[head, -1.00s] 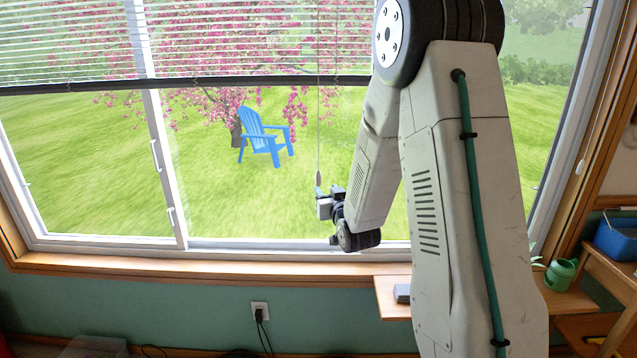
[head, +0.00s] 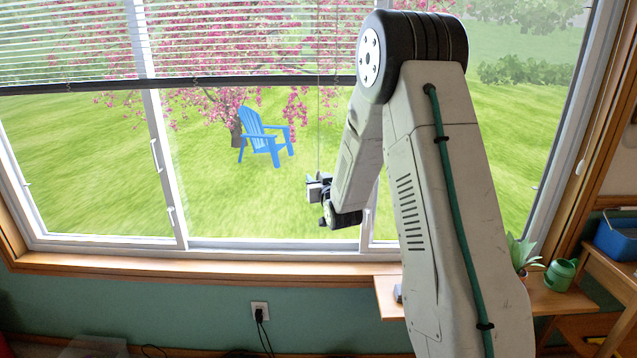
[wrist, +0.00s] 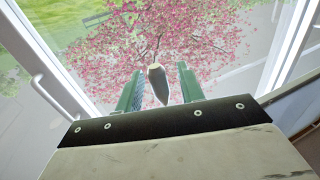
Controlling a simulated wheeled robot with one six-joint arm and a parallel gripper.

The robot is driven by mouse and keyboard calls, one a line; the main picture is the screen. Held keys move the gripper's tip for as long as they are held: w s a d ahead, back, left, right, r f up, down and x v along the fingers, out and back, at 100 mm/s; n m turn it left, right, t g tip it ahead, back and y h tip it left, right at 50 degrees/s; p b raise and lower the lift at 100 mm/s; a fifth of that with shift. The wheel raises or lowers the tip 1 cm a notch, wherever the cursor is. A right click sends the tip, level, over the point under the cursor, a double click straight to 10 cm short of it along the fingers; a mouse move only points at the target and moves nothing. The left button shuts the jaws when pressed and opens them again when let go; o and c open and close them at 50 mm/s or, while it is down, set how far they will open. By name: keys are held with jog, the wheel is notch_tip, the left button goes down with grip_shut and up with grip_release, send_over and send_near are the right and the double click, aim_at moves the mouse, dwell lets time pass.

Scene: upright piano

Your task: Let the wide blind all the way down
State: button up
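The wide blind (head: 240,45) hangs over the upper part of the window, its dark bottom rail (head: 230,82) well above the sill and nearly level. A thin pull cord (head: 318,130) runs down to my gripper (head: 317,185). In the wrist view the cord's pale, pointed tassel (wrist: 157,85) shows between the two green fingers of my gripper (wrist: 159,88). The fingers stand open with a gap on each side of the tassel. I cannot tell exactly how deep between them it is. In the head view the tassel is hidden by the gripper.
The wooden sill (head: 200,268) runs below the window. A small shelf (head: 388,298) juts out below it, with a plant (head: 520,252) and green watering can (head: 560,274) at its right. A blue bin (head: 617,238) stands far right.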

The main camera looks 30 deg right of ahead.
jog(key=shift+c, duration=0.4)
grip_shut()
jog(key=w+a, duration=0.1)
jog(key=a, duration=0.2)
jog(key=w+a, duration=0.1)
jog(key=shift+w+a+f, duration=0.15)
jog(key=shift+w+f, duration=0.2)
jog(key=shift+f, duration=0.05)
notch_tip(320, 180, up, 9)
dwell(0.4)
notch_tip(320, 180, up, 9)
dwell(0.5)
